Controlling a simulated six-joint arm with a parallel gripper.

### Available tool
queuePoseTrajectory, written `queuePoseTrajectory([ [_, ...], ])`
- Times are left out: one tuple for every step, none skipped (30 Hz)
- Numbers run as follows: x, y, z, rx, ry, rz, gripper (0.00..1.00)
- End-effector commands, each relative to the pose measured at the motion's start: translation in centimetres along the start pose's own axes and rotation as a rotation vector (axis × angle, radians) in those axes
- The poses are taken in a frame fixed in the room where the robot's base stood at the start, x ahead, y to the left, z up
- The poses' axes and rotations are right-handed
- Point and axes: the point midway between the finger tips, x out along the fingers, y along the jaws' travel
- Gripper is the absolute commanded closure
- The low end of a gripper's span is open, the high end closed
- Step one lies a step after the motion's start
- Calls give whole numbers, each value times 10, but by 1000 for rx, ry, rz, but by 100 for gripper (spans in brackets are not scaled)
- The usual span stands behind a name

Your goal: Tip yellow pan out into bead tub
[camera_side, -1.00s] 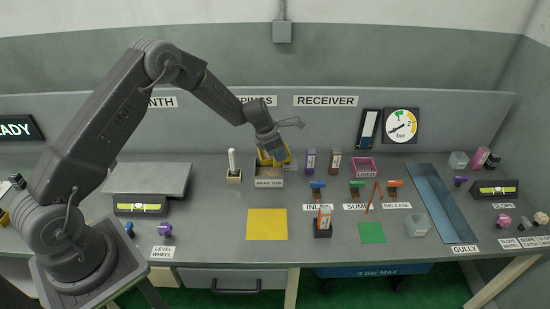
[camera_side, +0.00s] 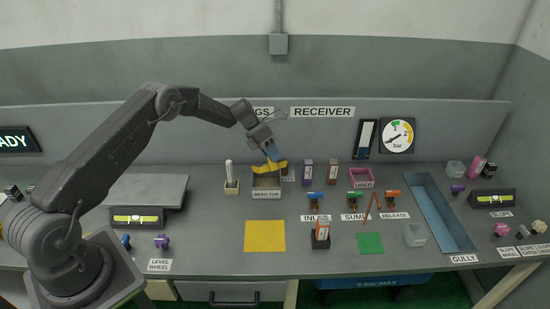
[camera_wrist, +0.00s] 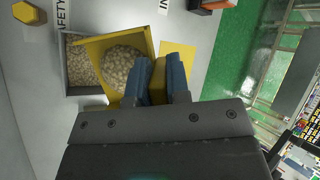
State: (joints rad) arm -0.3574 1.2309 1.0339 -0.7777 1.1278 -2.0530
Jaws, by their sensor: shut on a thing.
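The yellow pan (camera_side: 266,168) is held above the bead tub in the side view. In the wrist view the pan (camera_wrist: 117,40) is tilted and has pale beads in it. My gripper (camera_side: 272,154) is shut on the pan's yellow handle; its blue fingers (camera_wrist: 158,82) show in the wrist view. The bead tub (camera_side: 266,192) is a grey box with a label on its front. In the wrist view the tub (camera_wrist: 84,91) lies partly under the pan, and similar beads show inside it. The pan hides part of the tub.
A white cylinder in a holder (camera_side: 230,176) stands just left of the tub. Purple (camera_side: 307,172) and brown (camera_side: 332,172) blocks stand to its right. A yellow mat (camera_side: 265,236) lies clear in front. The back panel (camera_side: 215,139) rises close behind.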

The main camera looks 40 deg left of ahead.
Motion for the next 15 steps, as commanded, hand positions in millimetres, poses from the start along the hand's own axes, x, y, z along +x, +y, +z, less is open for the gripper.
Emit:
queuePoseTrajectory([
  [-1, 5, 0, -14, -2, -32, 100],
  [-2, 6, 1, -20, -3, -49, 100],
  [-3, 8, 2, -31, -2, -72, 100],
  [-4, 9, 2, -37, -2, -89, 100],
  [-6, 11, 2, -44, -1, -106, 100],
  [-7, 12, 2, -52, 0, -127, 100],
  [-8, 13, 3, -56, -2, -136, 100],
  [-8, 14, 4, -61, -2, -146, 100],
  [-9, 14, 4, -66, -2, -159, 100],
  [-9, 15, 5, -69, -2, -167, 100],
  [-10, 16, 5, -73, -2, -176, 100],
  [-11, 16, 5, -77, -2, -184, 100],
  [-11, 17, 5, -79, -1, -191, 100],
  [-11, 17, 5, -80, 0, -196, 100],
  [-12, 17, 5, -83, 0, -201, 100],
])
